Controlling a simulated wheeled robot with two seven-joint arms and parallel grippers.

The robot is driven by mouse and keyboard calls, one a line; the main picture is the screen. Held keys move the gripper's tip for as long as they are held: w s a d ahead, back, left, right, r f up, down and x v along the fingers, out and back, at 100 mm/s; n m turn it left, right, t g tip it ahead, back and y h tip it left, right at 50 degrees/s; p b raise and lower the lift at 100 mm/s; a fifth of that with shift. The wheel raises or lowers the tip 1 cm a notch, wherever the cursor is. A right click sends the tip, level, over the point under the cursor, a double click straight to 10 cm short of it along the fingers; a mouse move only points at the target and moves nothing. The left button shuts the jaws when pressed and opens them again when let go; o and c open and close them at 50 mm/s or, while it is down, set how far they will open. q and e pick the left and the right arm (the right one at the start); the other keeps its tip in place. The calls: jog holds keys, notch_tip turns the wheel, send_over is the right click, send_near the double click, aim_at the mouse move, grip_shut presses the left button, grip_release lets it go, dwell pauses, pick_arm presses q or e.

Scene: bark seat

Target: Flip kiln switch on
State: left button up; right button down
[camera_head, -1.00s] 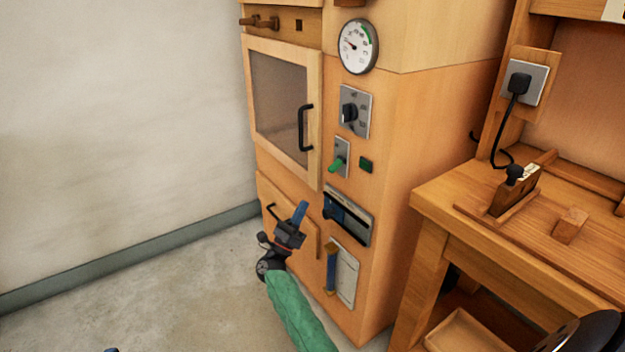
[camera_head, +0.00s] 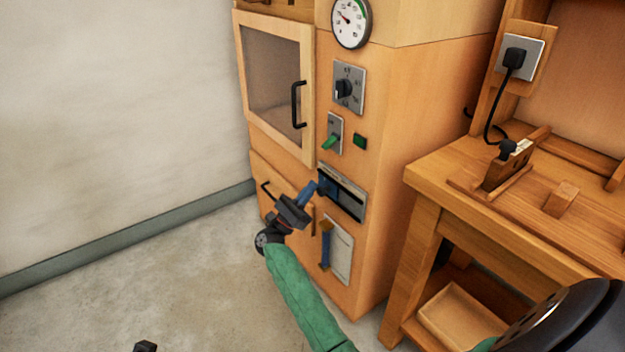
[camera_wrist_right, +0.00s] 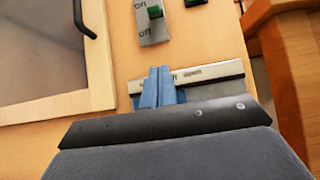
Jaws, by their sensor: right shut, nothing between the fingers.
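The kiln switch is a green lever (camera_head: 330,141) on a small grey plate (camera_head: 336,122) on the front of the wooden kiln (camera_head: 385,130). In the right wrist view the green lever (camera_wrist_right: 154,12) sits between the words "on" above and "off" below; its exact setting is hard to tell. My right gripper (camera_head: 313,186) has its blue fingers shut and empty, below the switch and apart from it, by the left end of the slotted grey panel. The shut fingers also show in the wrist view (camera_wrist_right: 157,84), below the switch plate. My left gripper is not in view.
Above the switch are a knob plate (camera_head: 355,97) and a round gauge (camera_head: 351,18). A small dark green block (camera_head: 360,142) is right of the switch. The slotted panel (camera_head: 350,207) lies below. The oven door handle (camera_head: 297,104) sticks out at left. A wooden bench (camera_head: 450,190) stands right.

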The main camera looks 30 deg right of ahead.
aim_at(330, 142)
jog(key=shift+g, duration=0.3)
jog(key=x, duration=0.9)
jog(key=shift+a+r, duration=0.1)
jog(key=r, duration=0.1)
jog(key=a+r, duration=0.1)
jog(key=shift+s+a+r, duration=0.1)
jog(key=shift+a+r, duration=0.35)
jog(key=shift+r, duration=0.2)
